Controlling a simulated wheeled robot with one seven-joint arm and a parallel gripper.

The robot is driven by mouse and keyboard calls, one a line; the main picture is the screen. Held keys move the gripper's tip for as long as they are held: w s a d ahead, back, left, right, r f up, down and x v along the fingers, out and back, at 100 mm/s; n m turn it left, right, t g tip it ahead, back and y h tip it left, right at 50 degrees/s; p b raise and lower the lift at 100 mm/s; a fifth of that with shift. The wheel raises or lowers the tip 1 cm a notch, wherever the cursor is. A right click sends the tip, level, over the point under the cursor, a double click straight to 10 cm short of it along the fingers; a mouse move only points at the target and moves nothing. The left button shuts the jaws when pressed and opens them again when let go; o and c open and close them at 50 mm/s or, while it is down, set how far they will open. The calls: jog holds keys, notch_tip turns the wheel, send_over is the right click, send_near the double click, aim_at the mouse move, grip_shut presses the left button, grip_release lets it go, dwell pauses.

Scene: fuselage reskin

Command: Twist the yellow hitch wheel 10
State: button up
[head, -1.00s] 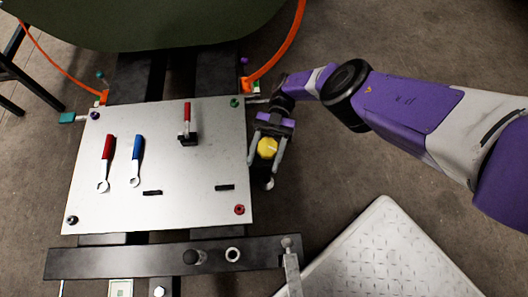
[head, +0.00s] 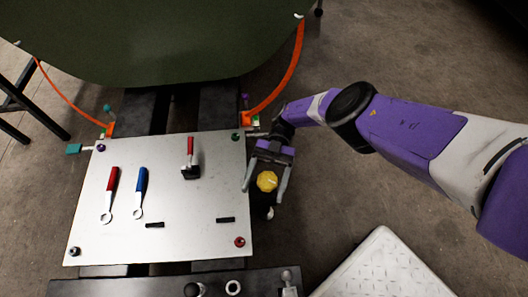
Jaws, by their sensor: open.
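The yellow hitch wheel (head: 267,181) is a small faceted knob just right of the metal plate's right edge, in the head view. My gripper (head: 265,188) is open, with one grey finger on each side of the wheel. The left finger lies between the wheel and the plate edge, and the right finger is on the floor side. I cannot tell whether either finger touches the wheel. A dark part shows below the wheel.
The metal plate (head: 184,238) carries red and blue wrenches (head: 140,190) and a red-handled lever (head: 190,158). Orange hoses (head: 291,77) run up to the green fuselage (head: 160,40). A white tread-plate step (head: 385,268) stands at the lower right.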

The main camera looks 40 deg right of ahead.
notch_tip(320, 180, up, 17)
jog(key=p, duration=0.9)
jog(key=shift+f, duration=0.2)
